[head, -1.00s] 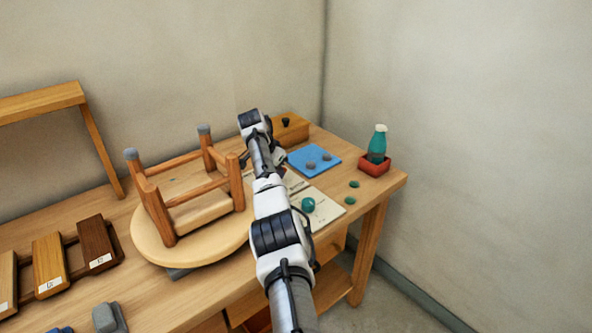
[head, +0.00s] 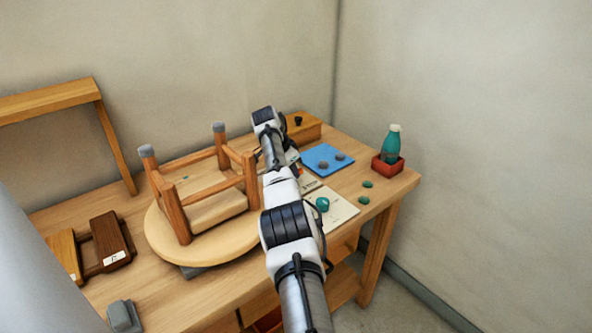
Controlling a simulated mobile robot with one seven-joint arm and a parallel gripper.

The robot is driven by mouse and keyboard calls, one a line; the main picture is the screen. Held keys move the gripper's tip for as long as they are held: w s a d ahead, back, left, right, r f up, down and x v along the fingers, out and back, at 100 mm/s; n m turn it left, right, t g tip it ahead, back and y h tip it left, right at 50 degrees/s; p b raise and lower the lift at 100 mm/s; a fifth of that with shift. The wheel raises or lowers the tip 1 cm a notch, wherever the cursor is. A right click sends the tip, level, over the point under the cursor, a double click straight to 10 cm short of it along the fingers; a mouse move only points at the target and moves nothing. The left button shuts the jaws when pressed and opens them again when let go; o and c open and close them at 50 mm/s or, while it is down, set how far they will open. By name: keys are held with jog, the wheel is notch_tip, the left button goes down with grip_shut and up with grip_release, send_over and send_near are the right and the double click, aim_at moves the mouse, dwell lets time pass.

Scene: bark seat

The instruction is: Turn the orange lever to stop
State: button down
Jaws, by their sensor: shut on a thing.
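My arm reaches across the bench and hides much of the spot where it works. My gripper (head: 292,156) shows only in part, just right of my forearm, low over the bench between the stool and the blue mat. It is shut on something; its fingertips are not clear. A small orange patch (head: 299,169) shows right beside it and looks like part of the orange lever. The rest of the lever and any stop mark are hidden or too small to tell.
An upturned wooden stool (head: 215,205) stands left of my arm. To the right are a blue mat (head: 322,152) with dark pieces, a teal bottle (head: 392,147) in a red tray (head: 386,169), a teal knob (head: 322,204) and green bits. A wooden box (head: 304,127) is behind.

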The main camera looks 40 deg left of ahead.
dwell(0.3)
jog(key=c, duration=1.3)
grip_release()
jog(key=b+v, duration=0.3)
jog(key=v, duration=1)
jog(key=shift+s+r, duration=0.15)
jog(key=shift+r, duration=0.2)
